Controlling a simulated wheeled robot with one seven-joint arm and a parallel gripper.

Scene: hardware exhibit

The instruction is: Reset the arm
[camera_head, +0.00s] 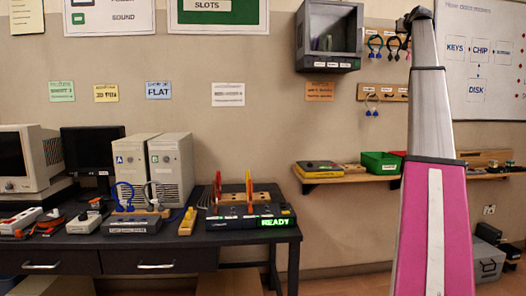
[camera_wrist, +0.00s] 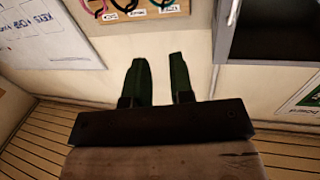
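My gripper (camera_wrist: 158,60) shows in the wrist view with its two dark green fingers apart and nothing between them. It is open and empty, in front of the bare wall. In the head view my arm stands upright at the right, with its pink and grey links showing. My gripper itself cannot be made out there.
A dark desk (camera_head: 150,262) with computers and a device reading READY (camera_head: 270,222) stands at the left. A wall cabinet (camera_head: 329,36), a hook rack (camera_head: 383,92) and a whiteboard (camera_head: 500,60) hang near my arm. A wooden shelf (camera_head: 345,178) holds a green bin (camera_head: 381,163).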

